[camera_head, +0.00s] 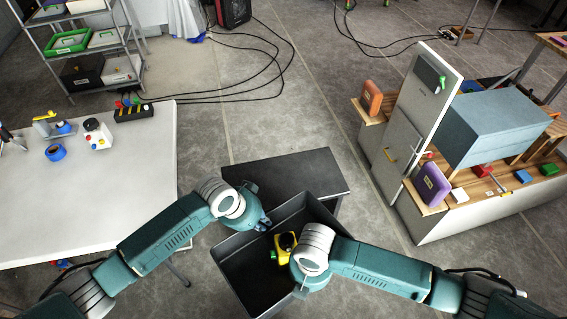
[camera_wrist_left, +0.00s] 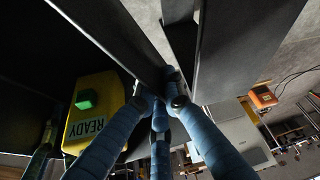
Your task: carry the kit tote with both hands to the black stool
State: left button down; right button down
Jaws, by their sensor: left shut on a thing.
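The kit tote is a dark grey open bin (camera_head: 290,213) at the lower middle of the head view. A yellow box with a black top (camera_head: 279,252) sits inside it. In the left wrist view this box (camera_wrist_left: 92,112) has a green button and reads READY.
A white table (camera_head: 130,190) stands at the left with several small items. A bench with a grey cabinet door (camera_head: 405,150) and blue-grey box (camera_head: 495,125) stands at the right. Shelves (camera_head: 120,50) are at the back left. Black cables (camera_head: 270,65) lie on the floor behind the stool.

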aim_at(284, 179)
jog(key=i, duration=1.1)
